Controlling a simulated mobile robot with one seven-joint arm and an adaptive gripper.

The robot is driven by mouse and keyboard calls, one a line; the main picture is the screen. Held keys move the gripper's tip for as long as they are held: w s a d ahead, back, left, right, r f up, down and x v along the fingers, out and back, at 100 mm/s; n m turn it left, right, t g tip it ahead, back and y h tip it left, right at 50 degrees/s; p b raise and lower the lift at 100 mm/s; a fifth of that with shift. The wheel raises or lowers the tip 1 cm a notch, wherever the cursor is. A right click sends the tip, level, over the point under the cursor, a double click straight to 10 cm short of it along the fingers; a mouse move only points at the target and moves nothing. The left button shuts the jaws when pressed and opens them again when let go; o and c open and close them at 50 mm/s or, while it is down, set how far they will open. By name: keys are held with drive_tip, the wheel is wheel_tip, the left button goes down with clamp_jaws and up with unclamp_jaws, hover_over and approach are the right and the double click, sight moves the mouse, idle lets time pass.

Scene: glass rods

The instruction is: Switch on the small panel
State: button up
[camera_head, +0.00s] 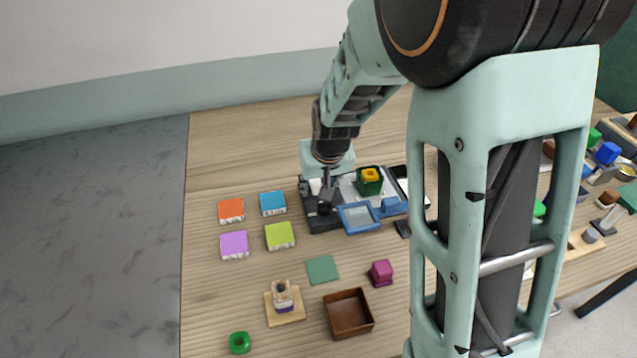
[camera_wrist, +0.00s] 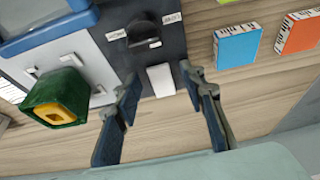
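The small dark panel (camera_head: 322,224) lies on the wooden table below my gripper (camera_head: 325,185). In the wrist view the dark panel (camera_wrist: 175,48) carries a black knob-like part (camera_wrist: 143,32) with small white labels beside it. A white block-like piece (camera_wrist: 160,80) sits at the panel's near edge. My gripper (camera_wrist: 159,78) is open, its two fingertips on either side of the white piece with gaps. I cannot tell whether they are level with it. The panel's switch state is not clear.
Beside the panel are a blue-framed tray (camera_head: 358,217) and a green block with a yellow top (camera_head: 369,180). Blue (camera_head: 272,203) and orange (camera_head: 231,210) boxes lie to the left. A brown open box (camera_head: 348,313) stands nearer the front.

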clamp_jaws()
drive_tip(key=shift+w+r+p, duration=0.1)
drive_tip(key=shift+r+p, duration=0.15)
drive_tip(key=shift+p, duration=0.3)
drive_tip(key=shift+w+r+g+p, duration=0.2)
drive_tip(key=shift+g+p, duration=0.5)
drive_tip(key=shift+p, duration=0.45)
drive_tip(key=g+p, duration=0.2)
drive_tip(key=shift+w+a+h+p, duration=0.1)
drive_tip(key=shift+w+h+p, duration=0.15)
drive_tip(key=shift+h+p, duration=0.15)
drive_tip(key=shift+f, duration=0.1)
unclamp_jaws()
wheel_tip(320, 180, up, 12)
drive_tip(key=shift+s, duration=0.4)
